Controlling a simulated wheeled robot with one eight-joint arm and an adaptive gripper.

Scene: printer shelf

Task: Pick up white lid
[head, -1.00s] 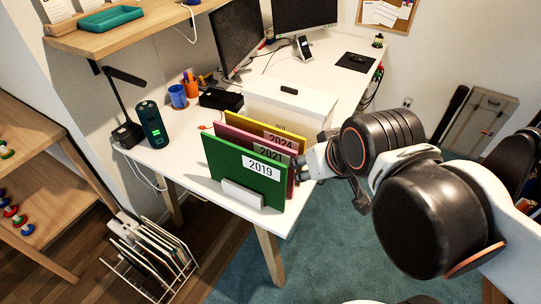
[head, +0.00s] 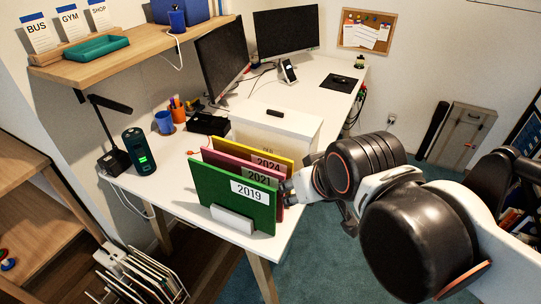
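The white lid (head: 298,122) lies on top of a white box on the desk, behind the upright folders. A small black piece, like a handle, sits on the lid. The box's front is partly hidden by the folders. My gripper (head: 288,190) is at the right edge of the folders, in front of and below the lid and apart from it. Its fingertips are small and partly hidden by the folders and my arm, so I cannot see whether they are open.
Green (head: 225,192), red and yellow folders stand in a white holder (head: 232,219) at the desk's front. A green device (head: 139,150), blue cup (head: 164,122), black box (head: 208,123) and monitors (head: 286,31) stand on the desk. A wooden shelf (head: 130,50) hangs at upper left.

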